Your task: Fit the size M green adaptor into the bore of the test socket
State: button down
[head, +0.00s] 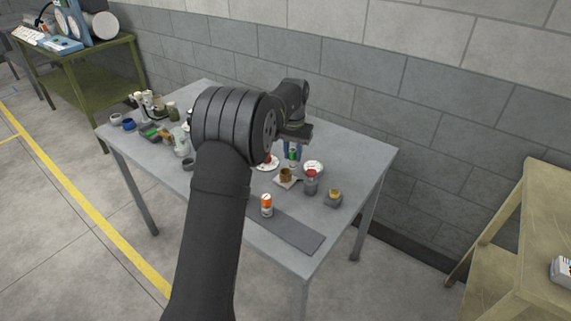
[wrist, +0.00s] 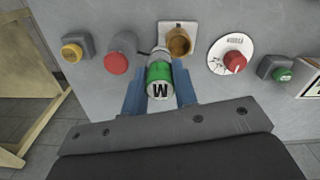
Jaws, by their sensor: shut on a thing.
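The green adaptor (wrist: 159,74) has a pale end marked with a black M. It sits between the two blue fingers of my gripper (wrist: 160,84), which is shut on it; the adaptor also shows in the head view (head: 293,155). A brass-brown cup-shaped socket (wrist: 180,41), which looks like the test socket, stands on a pale square plate. It also shows in the head view (head: 286,174).
A red-topped grey cylinder (wrist: 118,57) and a yellow-topped grey block (wrist: 76,47) stand left of the socket in the wrist view. A white disc with a red knob (wrist: 235,61) is to the right.

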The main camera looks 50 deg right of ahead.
jog(key=shift+w+d+f, duration=0.1)
jog(key=shift+w+f, duration=0.4)
jog(key=shift+f, duration=0.45)
jog(key=shift+w+a+f, duration=0.1)
jog(key=shift+w+f, duration=0.45)
jog(key=shift+f, duration=0.45)
jog(key=shift+w+d+f, duration=0.1)
jog(key=shift+w+f, duration=0.4)
jog(key=shift+f, duration=0.45)
jog(key=shift+f, duration=0.1)
jog(key=c, duration=1.1)
grip_release()
jog(key=shift+c, duration=0.2)
notch_tip(320, 180, up, 12)
